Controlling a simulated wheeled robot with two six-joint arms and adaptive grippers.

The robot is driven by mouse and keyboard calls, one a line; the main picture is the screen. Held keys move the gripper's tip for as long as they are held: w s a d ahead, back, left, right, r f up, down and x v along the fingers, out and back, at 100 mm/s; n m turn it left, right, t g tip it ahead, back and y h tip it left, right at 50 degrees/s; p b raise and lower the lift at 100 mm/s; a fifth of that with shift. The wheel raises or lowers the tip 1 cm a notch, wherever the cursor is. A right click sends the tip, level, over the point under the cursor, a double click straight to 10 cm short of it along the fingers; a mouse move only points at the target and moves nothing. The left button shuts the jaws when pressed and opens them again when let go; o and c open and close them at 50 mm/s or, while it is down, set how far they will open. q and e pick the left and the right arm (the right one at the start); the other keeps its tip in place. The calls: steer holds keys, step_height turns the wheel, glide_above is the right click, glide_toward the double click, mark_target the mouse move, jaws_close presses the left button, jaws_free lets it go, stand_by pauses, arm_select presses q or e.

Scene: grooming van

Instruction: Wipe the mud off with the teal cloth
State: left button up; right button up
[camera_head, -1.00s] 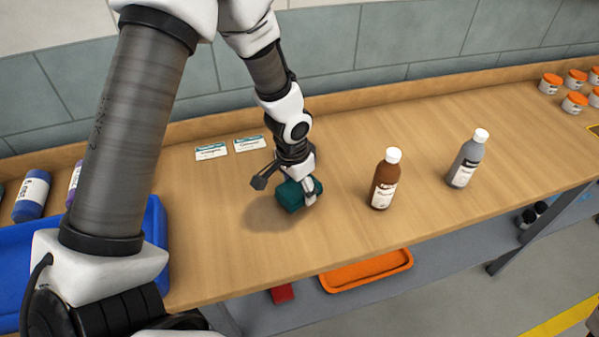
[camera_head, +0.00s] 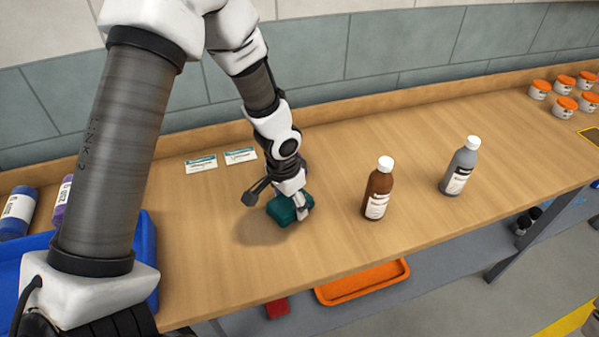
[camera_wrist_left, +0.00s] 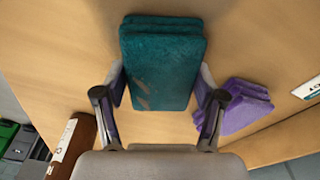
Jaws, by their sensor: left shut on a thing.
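The teal cloth (camera_head: 285,209) is a thick folded pad in the head view, just above or on the wooden table; I cannot tell if it touches. It also shows in the left wrist view (camera_wrist_left: 165,60), with a few pale brown streaks on its face. My left gripper (camera_head: 277,203) points down and is shut on the cloth, a finger on each side, as the left wrist view also shows (camera_wrist_left: 158,105). No clear mud patch shows on the table; the area under the cloth is hidden. My right gripper is out of view.
A brown bottle (camera_head: 378,190) and a grey bottle (camera_head: 460,167) stand right of the cloth. Two cards (camera_head: 201,163) lie behind it. A purple folded cloth (camera_wrist_left: 245,107) shows in the left wrist view. A blue tray (camera_head: 145,250) is at left. Bare table lies in front.

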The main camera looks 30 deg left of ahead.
mark_target(291, 200)
arm_select(q)
step_height(291, 200, up, 5)
steer(key=p, duration=0.4)
step_height(291, 200, up, 2)
steer(key=shift+w+d+p, duration=0.1)
steer(key=shift+w+p, duration=0.05)
steer(key=shift+p, duration=1)
steer(key=shift+r+p, duration=0.55)
steer(key=shift+r, duration=0.1)
steer(key=shift+f, duration=0.1)
